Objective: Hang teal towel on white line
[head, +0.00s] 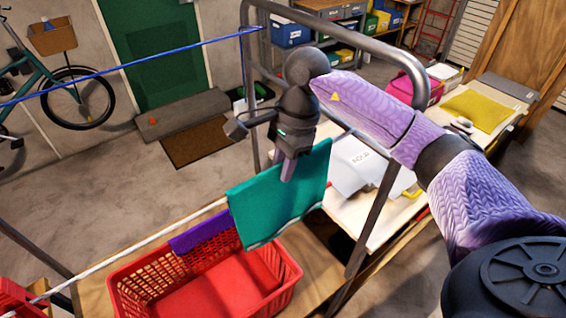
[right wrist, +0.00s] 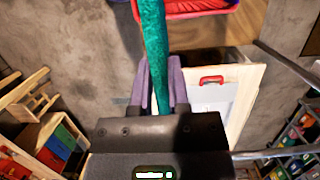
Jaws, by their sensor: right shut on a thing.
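The teal towel (head: 282,196) hangs spread below my right gripper (head: 288,168), which is shut on its upper edge. In the right wrist view the towel (right wrist: 154,40) runs edge-on between the purple fingers of the gripper (right wrist: 161,68). The white line (head: 135,246) slopes up from the lower left to the towel's left edge. Beyond that the towel hides it, and I cannot tell whether the towel touches it. My left gripper is not in view.
A red basket (head: 120,290) stands on a wooden surface below the line. A blue line (head: 130,65) runs higher, to a grey metal frame (head: 247,75).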

